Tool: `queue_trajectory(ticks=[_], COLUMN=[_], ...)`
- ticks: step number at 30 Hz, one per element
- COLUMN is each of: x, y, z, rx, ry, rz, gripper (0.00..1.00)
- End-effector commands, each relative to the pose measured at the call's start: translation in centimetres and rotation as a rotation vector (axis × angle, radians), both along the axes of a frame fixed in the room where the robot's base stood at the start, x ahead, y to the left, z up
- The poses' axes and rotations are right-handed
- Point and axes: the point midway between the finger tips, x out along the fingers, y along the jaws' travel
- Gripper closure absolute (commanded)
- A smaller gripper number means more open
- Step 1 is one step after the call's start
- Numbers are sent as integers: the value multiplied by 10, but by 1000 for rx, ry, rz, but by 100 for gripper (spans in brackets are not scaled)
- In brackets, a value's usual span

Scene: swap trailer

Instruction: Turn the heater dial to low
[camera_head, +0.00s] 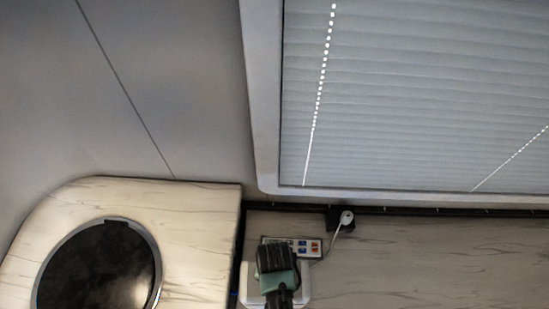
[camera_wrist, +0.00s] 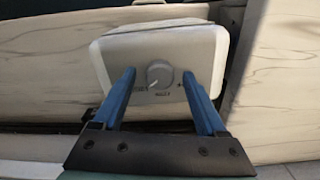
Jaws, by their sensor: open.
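In the wrist view, the heater is a white box with rounded corners, and its dial (camera_wrist: 160,74) is a round grey knob at the middle of its face. Small markings sit around the dial but are too blurred to read. My gripper (camera_wrist: 158,78) is open, with one blue finger on each side of the dial and clear gaps to it. In the head view, my gripper and wrist (camera_head: 277,268) cover much of the white heater (camera_head: 305,284), and the dial is hidden there.
A counter with a round dark basin (camera_head: 100,270) is at left. The wooden surface (camera_head: 430,250) at right is clear.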

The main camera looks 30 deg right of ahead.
Motion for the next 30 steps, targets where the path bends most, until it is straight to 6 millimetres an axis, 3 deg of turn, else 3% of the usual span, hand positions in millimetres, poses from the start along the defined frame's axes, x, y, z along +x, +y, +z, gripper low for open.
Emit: queue_trajectory(ticks=[2, 13, 23, 30], x=[0, 0, 0, 0], y=[0, 0, 0, 1], z=[0, 0, 0, 1], rx=[0, 0, 1, 1], ry=[0, 0, -1, 1], rz=[0, 0, 28, 150], gripper=[33, 99, 100, 100])
